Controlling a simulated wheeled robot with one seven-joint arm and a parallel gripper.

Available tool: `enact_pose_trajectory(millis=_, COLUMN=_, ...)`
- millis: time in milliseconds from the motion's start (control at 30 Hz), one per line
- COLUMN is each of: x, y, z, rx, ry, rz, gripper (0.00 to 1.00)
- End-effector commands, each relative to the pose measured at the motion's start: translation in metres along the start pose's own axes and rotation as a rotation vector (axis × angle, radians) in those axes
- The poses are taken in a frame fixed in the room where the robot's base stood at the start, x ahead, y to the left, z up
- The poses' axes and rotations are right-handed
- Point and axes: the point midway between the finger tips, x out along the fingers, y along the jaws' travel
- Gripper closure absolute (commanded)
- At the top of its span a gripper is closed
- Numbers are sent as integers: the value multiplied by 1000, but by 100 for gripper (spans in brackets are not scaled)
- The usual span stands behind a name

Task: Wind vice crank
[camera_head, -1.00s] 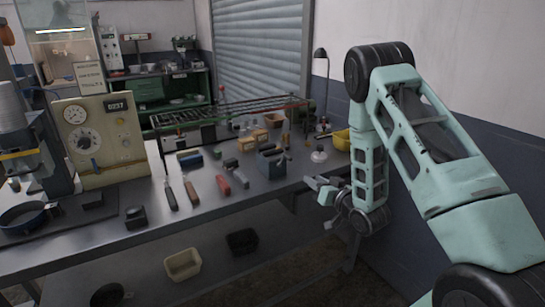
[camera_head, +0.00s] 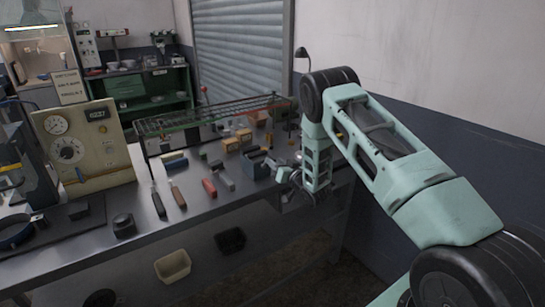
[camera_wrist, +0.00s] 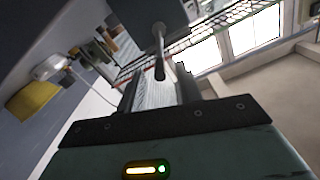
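The blue-grey vice (camera_head: 254,163) stands on the bench near its front right edge, partly hidden by my gripper in the head view. In the wrist view its grey body (camera_wrist: 143,12) fills the top middle. A thin metal crank bar (camera_wrist: 159,45) with a dark rounded end comes from it toward my gripper. My gripper (camera_wrist: 158,88) is open, and the bar's end appears in the gap between the two fingers; I cannot tell whether it touches either. In the head view my gripper (camera_head: 273,173) is right beside the vice, at the bench edge.
A wire rack (camera_head: 205,118) stands behind. In the wrist view a yellow bin (camera_wrist: 32,102) and a white lamp base (camera_wrist: 50,67) are at left. A cream bin (camera_head: 173,266) sits below the bench.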

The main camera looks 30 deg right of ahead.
Motion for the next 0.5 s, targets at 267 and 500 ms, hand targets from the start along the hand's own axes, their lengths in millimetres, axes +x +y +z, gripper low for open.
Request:
enact_pose_trajectory(millis=267, x=27, y=0, z=0, rx=-1, ry=1, rz=-1, gripper=65)
enact_pose_trajectory(millis=500, x=29, y=0, z=0, rx=0, ry=0, rz=0, gripper=65)
